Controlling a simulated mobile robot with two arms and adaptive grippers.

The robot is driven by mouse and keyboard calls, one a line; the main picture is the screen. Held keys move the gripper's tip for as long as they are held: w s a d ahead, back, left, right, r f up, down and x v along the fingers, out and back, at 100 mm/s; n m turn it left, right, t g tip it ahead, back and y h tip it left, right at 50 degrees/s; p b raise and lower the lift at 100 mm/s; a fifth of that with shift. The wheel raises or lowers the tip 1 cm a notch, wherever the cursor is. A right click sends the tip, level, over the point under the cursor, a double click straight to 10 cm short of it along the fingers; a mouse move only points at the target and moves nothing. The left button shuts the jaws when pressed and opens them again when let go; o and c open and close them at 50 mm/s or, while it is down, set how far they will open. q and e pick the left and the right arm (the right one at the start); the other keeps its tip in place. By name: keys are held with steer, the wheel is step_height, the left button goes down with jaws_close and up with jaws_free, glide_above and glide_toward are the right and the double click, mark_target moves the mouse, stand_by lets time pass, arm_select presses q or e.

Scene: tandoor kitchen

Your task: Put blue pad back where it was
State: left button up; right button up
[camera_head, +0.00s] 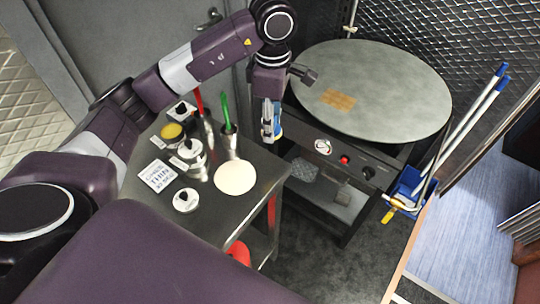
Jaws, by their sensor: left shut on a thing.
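My left gripper (269,118) is shut on the blue pad (278,131), which is mostly hidden by the fingers; only a blue edge with a little yellow shows. The gripper points down in the gap between the steel side table (215,208) and the stand with the large round grey plate (395,85). The pad looks held in the air, at the near left of the plate. My right gripper is not in view.
The side table holds a pale round disc (235,177), lidded jars (190,153), a white lettered card (157,175) and cups with red and green-handled tools (227,115). The round plate has a brown patch (338,100). Blue and white long-handled tools (468,120) stand at right.

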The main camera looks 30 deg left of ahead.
arm_select(q)
steer(key=p, duration=0.2)
glide_above(271, 165)
step_height(271, 165, down, 8)
steer(key=shift+f, duration=0.2)
step_height(271, 165, down, 5)
steer(key=shift+s+r+p, duration=0.1)
steer(key=shift+r+p, duration=0.1)
steer(key=shift+p, duration=0.45)
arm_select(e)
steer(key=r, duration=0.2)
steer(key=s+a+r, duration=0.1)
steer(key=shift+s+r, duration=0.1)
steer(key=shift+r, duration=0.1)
arm_select(q)
steer(key=shift+f, duration=0.1)
steer(key=shift+f, duration=0.1)
steer(key=o, duration=1)
steer(key=shift+o, duration=0.2)
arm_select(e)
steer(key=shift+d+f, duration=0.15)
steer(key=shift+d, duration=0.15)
